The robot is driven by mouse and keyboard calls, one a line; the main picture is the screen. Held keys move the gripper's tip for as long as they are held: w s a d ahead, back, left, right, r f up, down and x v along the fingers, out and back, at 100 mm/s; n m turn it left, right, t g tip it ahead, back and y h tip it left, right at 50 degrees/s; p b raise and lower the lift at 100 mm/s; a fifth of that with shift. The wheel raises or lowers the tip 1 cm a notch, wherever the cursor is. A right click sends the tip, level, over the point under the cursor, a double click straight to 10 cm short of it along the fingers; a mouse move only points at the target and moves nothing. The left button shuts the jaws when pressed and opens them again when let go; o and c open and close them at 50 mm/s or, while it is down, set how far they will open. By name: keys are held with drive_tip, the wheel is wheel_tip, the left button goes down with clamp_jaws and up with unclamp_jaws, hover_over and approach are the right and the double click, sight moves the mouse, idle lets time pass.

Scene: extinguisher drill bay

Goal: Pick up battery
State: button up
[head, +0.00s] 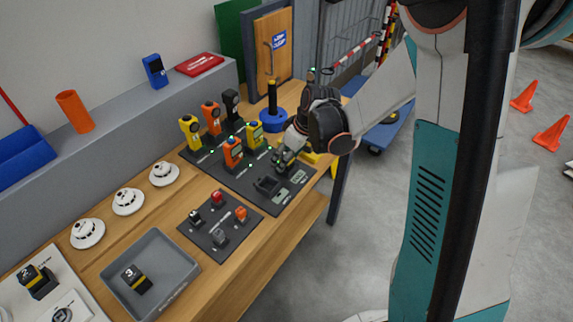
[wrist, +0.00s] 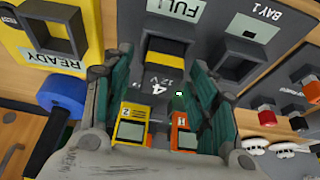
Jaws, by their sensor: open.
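A black battery with a yellow band, marked 4 and 12V (wrist: 162,75), stands in the slot labelled FULL, between my gripper's fingers in the wrist view. My gripper (wrist: 158,88) is open, with one teal-padded finger on each side of the battery. I cannot tell whether either finger touches it. In the head view my gripper (head: 285,156) is low over the far right part of the dark charging board (head: 225,172) and hides most of that battery. Battery 3 (head: 137,280) lies in the grey tray (head: 185,258), and battery 2 (head: 38,281) is on a white plate at left.
An empty BAY 1 slot (wrist: 240,56) is beside the FULL one. A yellow READY box (wrist: 45,35) is at left in the wrist view. Yellow (head: 254,136) and orange (head: 232,153) handheld units stand near my gripper. A blue-based post (head: 272,118) stands behind it.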

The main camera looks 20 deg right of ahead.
clamp_jaws()
drive_tip(key=shift+r, duration=0.1)
